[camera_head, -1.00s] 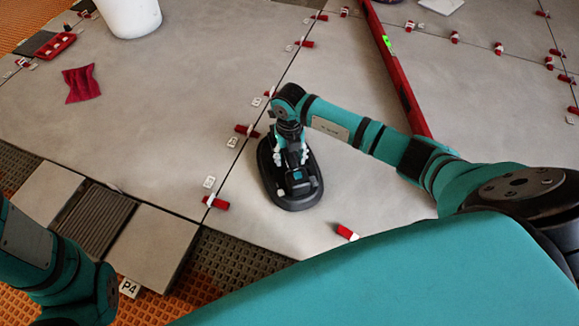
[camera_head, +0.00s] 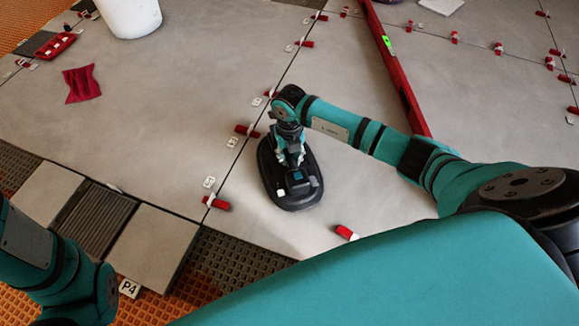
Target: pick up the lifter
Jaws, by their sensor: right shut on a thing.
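The lifter (camera_head: 296,196) is a black oval device with a teal and black top. It lies on the large grey tile (camera_head: 350,195) right of the centre seam. My right gripper (camera_head: 291,159) points down over the lifter and is shut on its upper part. The fingers hide part of the grip. I cannot tell any gap between the lifter and the tile. My left arm shows at the lower left, but its gripper is not in view.
A red spirit level (camera_head: 398,75) lies behind my right forearm. Red and white wedge clips (camera_head: 247,131) line the seams. A white bucket (camera_head: 130,15), a red cloth (camera_head: 82,83) and a red tray (camera_head: 54,46) stand at the upper left. A loose red wedge (camera_head: 346,232) lies right of the lifter.

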